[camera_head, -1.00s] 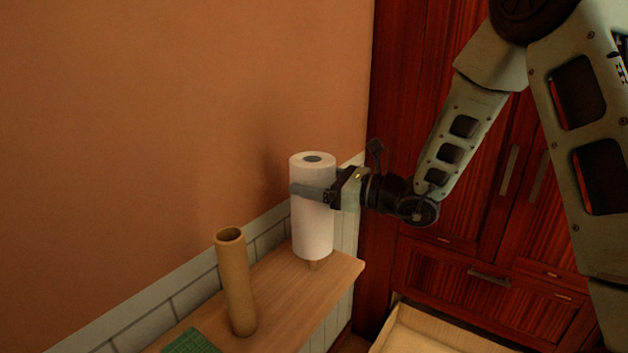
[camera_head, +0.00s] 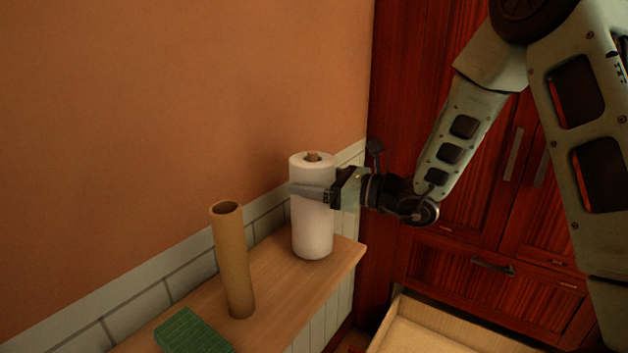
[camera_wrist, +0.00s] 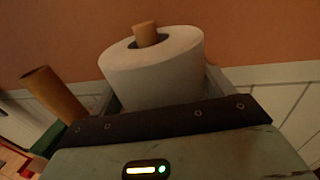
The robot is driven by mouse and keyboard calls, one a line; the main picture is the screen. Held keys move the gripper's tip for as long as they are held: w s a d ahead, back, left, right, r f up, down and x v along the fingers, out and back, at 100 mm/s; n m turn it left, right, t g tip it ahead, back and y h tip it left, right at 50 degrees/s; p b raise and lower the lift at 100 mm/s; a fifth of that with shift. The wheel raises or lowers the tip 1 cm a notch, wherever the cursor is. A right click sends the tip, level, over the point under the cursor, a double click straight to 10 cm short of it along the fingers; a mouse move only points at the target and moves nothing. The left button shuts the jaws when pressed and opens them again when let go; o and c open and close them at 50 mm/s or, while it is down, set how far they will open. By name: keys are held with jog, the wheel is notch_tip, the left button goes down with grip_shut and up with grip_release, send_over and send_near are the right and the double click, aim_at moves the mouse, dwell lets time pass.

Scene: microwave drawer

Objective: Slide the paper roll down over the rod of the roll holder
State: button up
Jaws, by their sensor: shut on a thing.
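The white paper roll (camera_head: 311,227) stands upright at the far end of the wooden shelf in the head view. The wooden rod (camera_head: 312,156) of the roll holder pokes up through the hole in the roll's top. The wrist view also shows the roll (camera_wrist: 155,75) around the rod (camera_wrist: 146,34), whose tip rises above the top face. My gripper (camera_head: 311,193) is shut on the roll's upper half from the right side. The holder's base is hidden under the roll. The roll's bottom looks at or very near the shelf.
A tall brown cardboard tube (camera_head: 232,262) stands on the wooden shelf (camera_head: 284,283), nearer than the roll. A green block (camera_head: 191,332) lies at the near end. The tiled wall runs along the left. An open drawer (camera_head: 420,335) is below right, before red-brown cabinets.

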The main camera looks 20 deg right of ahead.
jog(key=o, duration=1.3)
